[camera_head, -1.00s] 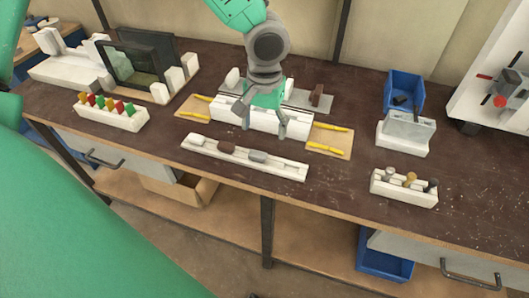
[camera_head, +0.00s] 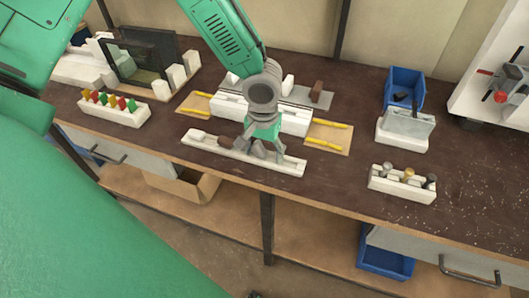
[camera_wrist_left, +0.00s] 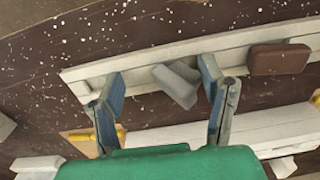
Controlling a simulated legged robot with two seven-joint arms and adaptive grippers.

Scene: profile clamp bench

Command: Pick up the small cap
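A small grey cap-like piece (camera_wrist_left: 177,84) is at the white rail (camera_head: 180,138), which also shows in the wrist view (camera_wrist_left: 90,76). It looks skewed to the rail's length. My left gripper (camera_head: 262,153) is over the rail, fingers down. In the wrist view its open fingers (camera_wrist_left: 165,92) stand on either side of the grey piece, with gaps beside it. In the head view the fingers mostly hide the grey piece. A brown piece (camera_wrist_left: 279,59) sits on the same rail, outside the fingers. My right gripper is not in view.
A white profile block (camera_head: 290,121) with yellow strips (camera_head: 322,143) lies behind the rail. A white holder with coloured pegs (camera_head: 112,112) is at left. A white holder with several pins (camera_head: 402,187) and a blue bin (camera_head: 404,88) are at right.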

